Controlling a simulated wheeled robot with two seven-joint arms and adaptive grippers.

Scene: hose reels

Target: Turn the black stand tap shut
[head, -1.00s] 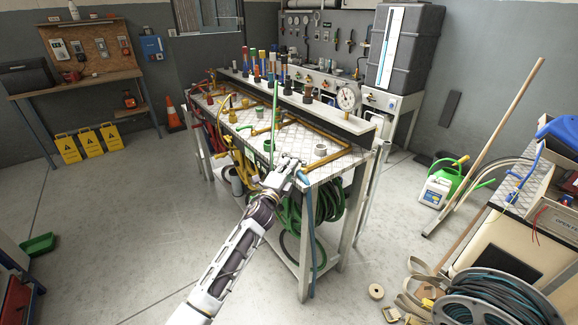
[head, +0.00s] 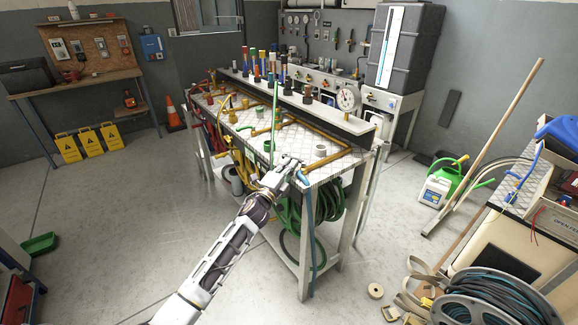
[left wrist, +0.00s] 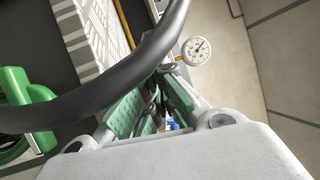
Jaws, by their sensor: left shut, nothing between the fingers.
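My left gripper (head: 294,163) is at the front corner of the metal-topped bench (head: 318,172), by the upper end of a blue hose (head: 308,195). Its fingers are shut with nothing between them. The left wrist view shows its green finger pads (left wrist: 150,105) close up. I cannot pick out the black stand tap for certain; it may be hidden behind the gripper or too small to tell. My right gripper is not in view.
Brass pipework (head: 328,160) and a green upright rod (head: 275,115) stand on the bench. A pressure gauge (head: 347,98) is at its back right; it also shows in the left wrist view (left wrist: 196,50). Green hose (head: 330,203) hangs below.

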